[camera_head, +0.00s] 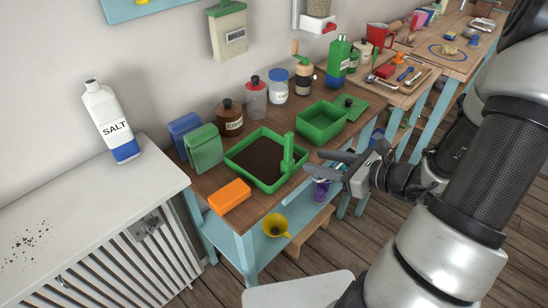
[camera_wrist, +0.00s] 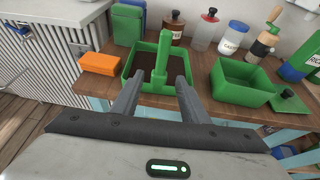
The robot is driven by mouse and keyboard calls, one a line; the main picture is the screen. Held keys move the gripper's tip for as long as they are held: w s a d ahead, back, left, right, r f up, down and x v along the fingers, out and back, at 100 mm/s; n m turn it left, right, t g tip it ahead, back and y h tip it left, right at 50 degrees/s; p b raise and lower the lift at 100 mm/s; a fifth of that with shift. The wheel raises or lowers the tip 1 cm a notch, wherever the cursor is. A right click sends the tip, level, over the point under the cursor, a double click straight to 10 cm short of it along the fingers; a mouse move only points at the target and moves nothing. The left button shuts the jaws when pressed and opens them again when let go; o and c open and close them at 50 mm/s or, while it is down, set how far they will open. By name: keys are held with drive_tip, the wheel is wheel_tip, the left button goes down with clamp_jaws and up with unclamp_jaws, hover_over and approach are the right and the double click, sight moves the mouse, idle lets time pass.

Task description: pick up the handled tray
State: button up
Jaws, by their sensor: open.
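The handled tray (camera_head: 243,147) is a square green tray filled with dark brown material, standing on the wooden table. Its green upright handle (camera_head: 287,155) rises at the tray's near right side. In the wrist view the handle (camera_wrist: 165,45) stands ahead, between the lines of my two fingers. My gripper (camera_head: 312,163) is open and empty, just to the right of the handle and apart from it. Both fingers also show in the wrist view (camera_wrist: 160,82), pointing toward the tray. The fingers partly cover the tray's near edge in the wrist view.
An orange block (camera_head: 230,196) lies beside the tray at the table's front. An empty green box (camera_head: 322,124) stands to the tray's right. A yellow funnel (camera_head: 274,225) is below.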

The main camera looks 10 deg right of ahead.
sight(291, 154)
drive_tip(key=x, duration=1.2)
drive_tip(key=shift+w+f, duration=0.15)
drive_tip(key=shift+w, duration=0.1)
drive_tip(key=shift+c, duration=0.5)
clamp_jaws()
